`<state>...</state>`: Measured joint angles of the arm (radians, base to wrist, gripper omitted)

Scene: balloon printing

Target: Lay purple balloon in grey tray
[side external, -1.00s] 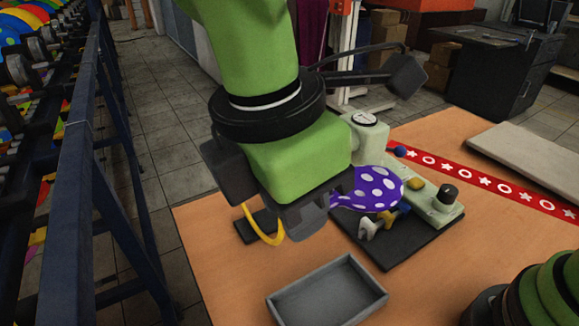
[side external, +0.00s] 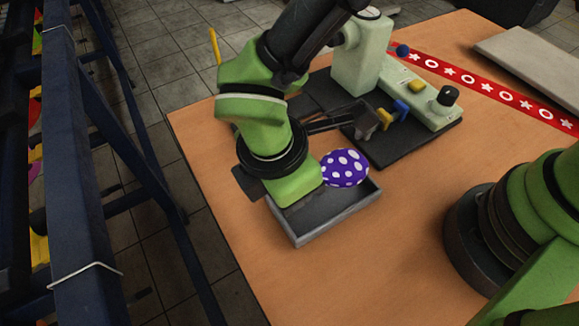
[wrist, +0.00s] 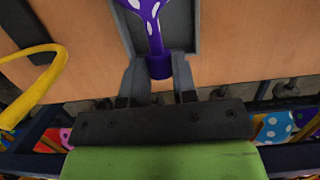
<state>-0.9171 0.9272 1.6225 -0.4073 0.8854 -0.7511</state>
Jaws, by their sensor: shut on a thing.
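The purple balloon (side external: 345,168) with white dots lies over the grey tray (side external: 338,224) in the side view. In the wrist view the balloon (wrist: 146,8) narrows to a neck between the two fingers of my gripper (wrist: 158,70). My gripper is shut on that neck. The tray (wrist: 188,28) shows behind the balloon in the wrist view. In the side view my wrist covers the tray's left part and hides the fingertips. I cannot tell whether the balloon touches the tray floor.
The pale green printing machine (side external: 362,62) stands on a dark base plate (side external: 402,145) behind the tray. A red strip (side external: 470,80) with white stars and rings crosses the table. The tabletop (side external: 390,235) right of the tray is clear. A blue rack (side external: 80,160) stands at the left.

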